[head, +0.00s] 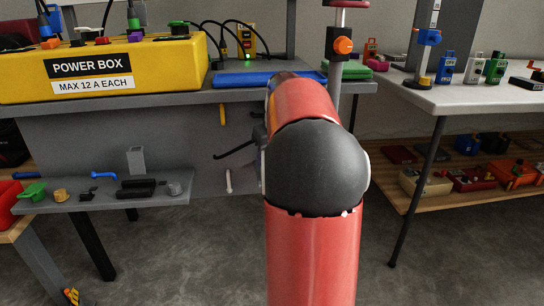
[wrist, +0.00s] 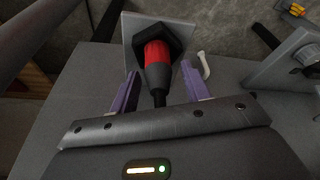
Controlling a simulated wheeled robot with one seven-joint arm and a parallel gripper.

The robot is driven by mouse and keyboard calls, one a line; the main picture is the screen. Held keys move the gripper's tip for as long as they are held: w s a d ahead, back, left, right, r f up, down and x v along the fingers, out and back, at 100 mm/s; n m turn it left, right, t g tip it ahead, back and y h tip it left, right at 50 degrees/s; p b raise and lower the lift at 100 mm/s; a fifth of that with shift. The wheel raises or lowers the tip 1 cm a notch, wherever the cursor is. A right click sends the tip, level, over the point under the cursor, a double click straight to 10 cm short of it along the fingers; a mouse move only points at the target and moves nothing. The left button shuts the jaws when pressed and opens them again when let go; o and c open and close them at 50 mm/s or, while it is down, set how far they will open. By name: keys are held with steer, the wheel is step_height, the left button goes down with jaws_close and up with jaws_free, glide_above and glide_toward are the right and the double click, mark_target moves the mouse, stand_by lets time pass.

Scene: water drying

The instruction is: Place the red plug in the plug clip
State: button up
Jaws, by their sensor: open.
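In the wrist view, the red plug (wrist: 157,55) has a red body with a dark grey rear end, and a black cable runs back from it toward my gripper. Its far end meets a black angular holder (wrist: 172,30), which looks like the plug clip, on a grey panel. How deep the plug sits in it cannot be told. My gripper (wrist: 160,78) is open, with one purple finger on each side of the plug and a visible gap on both sides. In the head view my arm hides the plug, the clip and most of the gripper.
A yellow power box (head: 120,68) stands on the grey bench at the left. Below it a grey shelf (head: 160,197) carries small parts. A white piece (wrist: 204,65) is right of the plug. Floor is open between.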

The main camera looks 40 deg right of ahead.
steer(key=d+p+v, duration=0.1)
steer(key=p+v, duration=0.2)
steer(key=v, duration=0.9)
steer(key=shift+a+r, duration=0.25)
steer(key=shift+a, duration=0.2)
steer(key=s+a+f+t, duration=0.1)
steer(key=s+a, duration=0.2)
steer(key=a, duration=0.6)
steer(key=s+a+f, duration=0.2)
steer(key=s+a, duration=0.1)
steer(key=a, duration=0.6)
steer(key=s+a+f+n+t, duration=0.1)
steer(key=s+a+f, duration=0.9)
steer(key=s, duration=0.1)
steer(key=shift+a+f+n+y, duration=0.3)
steer(key=shift+f+n+y, duration=0.05)
steer(key=shift+n+y, duration=0.05)
steer(key=shift+s, duration=0.15)
step_height(320, 180, up, 8)
steer(key=p, duration=0.8)
